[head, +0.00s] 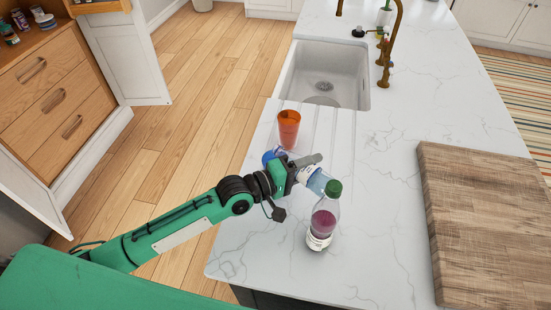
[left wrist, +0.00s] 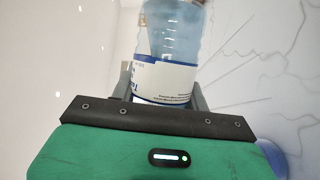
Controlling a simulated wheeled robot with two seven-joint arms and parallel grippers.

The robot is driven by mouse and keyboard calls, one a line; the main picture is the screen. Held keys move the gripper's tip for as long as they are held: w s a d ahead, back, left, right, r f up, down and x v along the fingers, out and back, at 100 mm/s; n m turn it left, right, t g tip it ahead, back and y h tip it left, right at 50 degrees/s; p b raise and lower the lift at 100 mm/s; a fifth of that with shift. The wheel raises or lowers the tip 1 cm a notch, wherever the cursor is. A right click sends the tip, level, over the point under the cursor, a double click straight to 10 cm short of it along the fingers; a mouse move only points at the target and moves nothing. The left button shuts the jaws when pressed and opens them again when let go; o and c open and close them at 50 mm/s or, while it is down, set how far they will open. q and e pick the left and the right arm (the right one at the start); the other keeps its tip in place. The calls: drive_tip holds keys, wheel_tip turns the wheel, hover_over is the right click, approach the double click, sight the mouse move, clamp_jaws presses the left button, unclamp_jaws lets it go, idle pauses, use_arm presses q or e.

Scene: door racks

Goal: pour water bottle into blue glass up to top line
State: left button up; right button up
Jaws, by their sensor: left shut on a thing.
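My left gripper (head: 302,171) is shut on the water bottle (head: 317,181), a clear pale-blue bottle with a white label. In the head view the bottle looks tilted, reaching right from the fingers, and its far end is partly hidden behind another bottle's green cap. The left wrist view shows the water bottle's label and body (left wrist: 175,75) between the fingers; its top end is cut off. The blue glass (head: 268,158) stands just left of and behind the gripper, mostly hidden by it. A blue edge shows low right in the left wrist view (left wrist: 273,160). Its lines and water level cannot be seen.
An orange glass (head: 289,129) stands behind the gripper, near the sink (head: 352,92). A green-capped bottle with purple content (head: 322,222) stands close in front of the water bottle. A wooden board (head: 485,225) lies at right. The counter between them is clear.

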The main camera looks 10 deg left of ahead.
use_arm(q)
drive_tip(key=shift+s+r, duration=0.15)
drive_tip(key=shift+r, duration=0.05)
drive_tip(key=shift+w, duration=0.2)
drive_tip(key=shift+s+r+n, duration=0.1)
drive_tip(key=shift+s+n, duration=0.05)
drive_tip(key=shift+n, duration=0.15)
idle(0.5)
